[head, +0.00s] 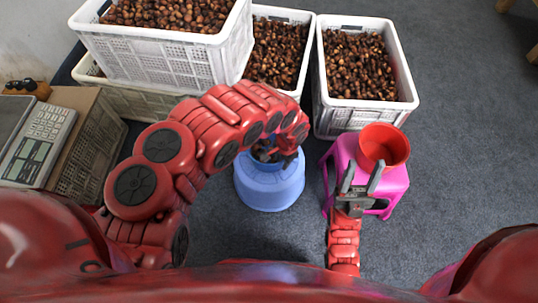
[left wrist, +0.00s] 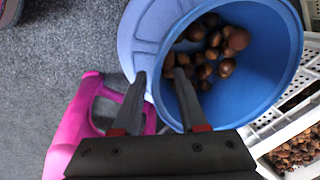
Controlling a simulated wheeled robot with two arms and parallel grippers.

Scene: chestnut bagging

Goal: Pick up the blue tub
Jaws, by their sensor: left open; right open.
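The blue tub (left wrist: 262,45) holds several chestnuts (left wrist: 212,50) in the left wrist view and stands on a lighter blue round base (left wrist: 140,38). In the head view my left arm and gripper hide most of the tub, above the light blue base (head: 270,194). My left gripper (left wrist: 158,78) is open at the tub's near rim, with one finger over the inside and the other outside the wall. In the head view the left gripper (head: 272,153) is over the tub. My right gripper (head: 362,178) is open and empty in front of a red tub (head: 385,143).
The red tub stands on a pink stool (head: 392,190), right of the blue base. White crates (head: 322,95) of chestnuts stand behind, some stacked at the left. A scale (head: 38,140) is at the far left. Grey floor is clear at the right.

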